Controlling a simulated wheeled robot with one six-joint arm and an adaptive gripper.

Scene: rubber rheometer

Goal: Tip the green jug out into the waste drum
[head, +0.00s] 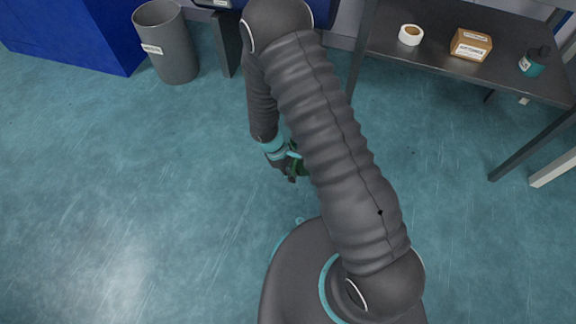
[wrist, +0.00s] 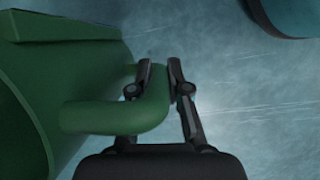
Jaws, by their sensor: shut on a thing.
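The green jug (wrist: 60,60) fills the left of the wrist view, with its loop handle (wrist: 154,108) towards the middle. My gripper (wrist: 160,75) has its two fingers on either side of the handle and is shut on it. In the head view my gripper (head: 290,168) hangs low over the floor beside my arm. Only a small dark green bit of the jug shows there; my arm hides the rest. A grey, open-topped bin with a white label (head: 166,45) stands at the upper left and may be the waste drum. Its label is too small to read.
A blue cabinet (head: 75,30) stands left of the grey bin. A dark table (head: 450,65) at the upper right holds a tape roll (head: 411,34), a cardboard box (head: 471,45) and a teal bottle (head: 534,62). The floor (head: 130,190) on the left is clear.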

